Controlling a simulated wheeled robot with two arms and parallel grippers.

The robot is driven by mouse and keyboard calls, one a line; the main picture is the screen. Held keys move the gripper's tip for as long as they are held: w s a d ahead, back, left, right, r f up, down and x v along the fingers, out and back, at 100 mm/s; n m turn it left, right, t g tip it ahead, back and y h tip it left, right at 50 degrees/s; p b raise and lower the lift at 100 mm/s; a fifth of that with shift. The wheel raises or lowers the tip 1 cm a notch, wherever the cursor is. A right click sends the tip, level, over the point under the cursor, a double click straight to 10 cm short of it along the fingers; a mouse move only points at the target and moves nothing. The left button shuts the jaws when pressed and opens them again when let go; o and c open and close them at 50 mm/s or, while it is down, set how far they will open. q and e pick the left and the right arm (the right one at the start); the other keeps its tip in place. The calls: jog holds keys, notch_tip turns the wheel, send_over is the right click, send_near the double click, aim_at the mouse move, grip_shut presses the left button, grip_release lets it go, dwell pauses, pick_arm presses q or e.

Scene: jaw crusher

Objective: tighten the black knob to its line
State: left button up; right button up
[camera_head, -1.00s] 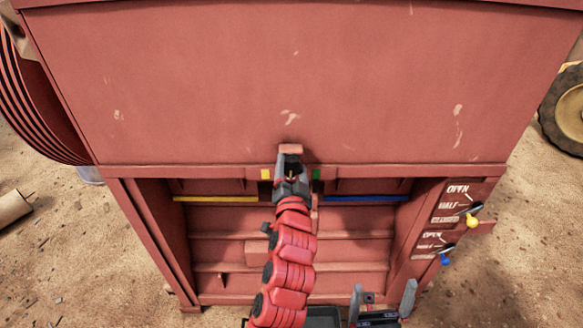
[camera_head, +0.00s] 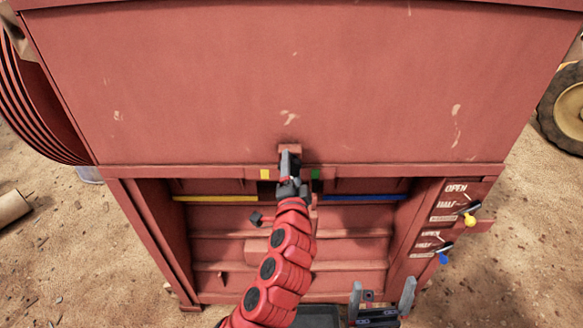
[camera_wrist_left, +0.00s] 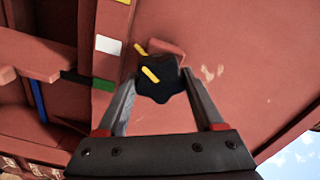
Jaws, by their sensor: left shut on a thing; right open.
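The black knob (camera_wrist_left: 160,86) sits between the fingers of my left gripper (camera_wrist_left: 159,92) in the left wrist view. A yellow line on the knob runs at a slant. A short yellow mark (camera_wrist_left: 140,49) shows just beyond the knob's edge; the two look roughly parallel but offset. In the head view my left gripper (camera_head: 289,166) is at the lower middle of the red panel, seen nearly edge-on, and hides the knob. It is shut on the knob. My right gripper (camera_head: 381,297) is open and empty at the bottom, low in front of the machine.
The red machine (camera_head: 290,80) fills the view. Its open bay holds a yellow strip (camera_head: 215,199) and a blue strip (camera_head: 366,198). A yellow-tipped lever (camera_head: 471,220) and a blue-tipped lever (camera_head: 443,258) stick out at right. Sandy ground lies on both sides.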

pick_arm(q)
jog(key=shift+f, duration=0.1)
jog(key=o, duration=1.4)
jog(key=shift+s+p, duration=2.35)
jog(key=shift+s, duration=6.35)
